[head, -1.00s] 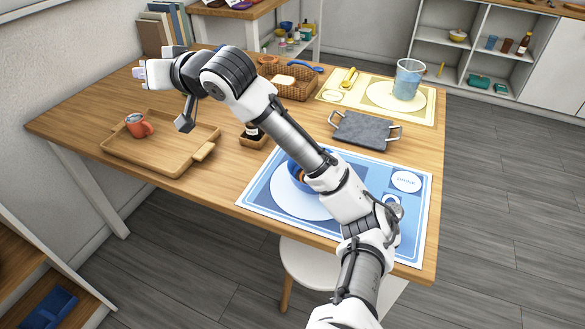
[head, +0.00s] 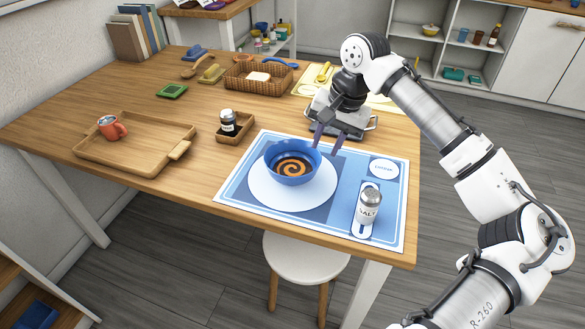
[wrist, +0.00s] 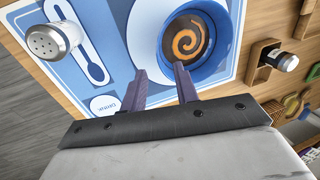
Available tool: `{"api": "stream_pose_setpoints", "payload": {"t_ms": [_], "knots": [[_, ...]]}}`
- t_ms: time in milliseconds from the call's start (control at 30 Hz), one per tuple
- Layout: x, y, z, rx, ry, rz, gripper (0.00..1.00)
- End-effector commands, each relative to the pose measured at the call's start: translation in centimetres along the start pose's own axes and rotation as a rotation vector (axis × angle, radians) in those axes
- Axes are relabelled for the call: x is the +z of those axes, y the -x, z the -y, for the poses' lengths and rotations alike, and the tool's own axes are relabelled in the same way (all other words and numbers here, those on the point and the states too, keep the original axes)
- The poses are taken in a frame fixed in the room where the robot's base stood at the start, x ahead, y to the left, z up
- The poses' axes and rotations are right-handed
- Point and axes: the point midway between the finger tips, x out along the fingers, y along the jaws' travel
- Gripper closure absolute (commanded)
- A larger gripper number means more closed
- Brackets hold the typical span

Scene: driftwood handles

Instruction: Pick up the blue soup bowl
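The blue soup bowl (head: 293,163) stands upright on a white round plate area of the blue placemat (head: 228,190). It holds dark soup with an orange swirl. My gripper (head: 334,142) is just behind and right of the bowl, its two fingers apart. In the wrist view the bowl (wrist: 226,66) is at upper right, and my gripper (wrist: 162,82) has one finger overlapping the bowl's rim in the picture and the other outside it. Whether a finger touches the bowl I cannot tell. Nothing is visibly held.
A salt shaker (head: 369,208) stands at the placemat's right front. A wooden tray (head: 95,152) with an orange mug (head: 112,127) is farther left.

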Motion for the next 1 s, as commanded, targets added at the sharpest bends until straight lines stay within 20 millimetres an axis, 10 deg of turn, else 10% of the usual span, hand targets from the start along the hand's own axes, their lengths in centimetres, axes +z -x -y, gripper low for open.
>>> {"api": "stream_pose_setpoints", "payload": {"t_ms": [633,1000], "knots": [[-0.1,-7.8,-0.1,-0.001,0.003,-0.001,0.7],[-0.1,-8.6,-0.1,-0.002,0.004,-0.002,0.75]]}}
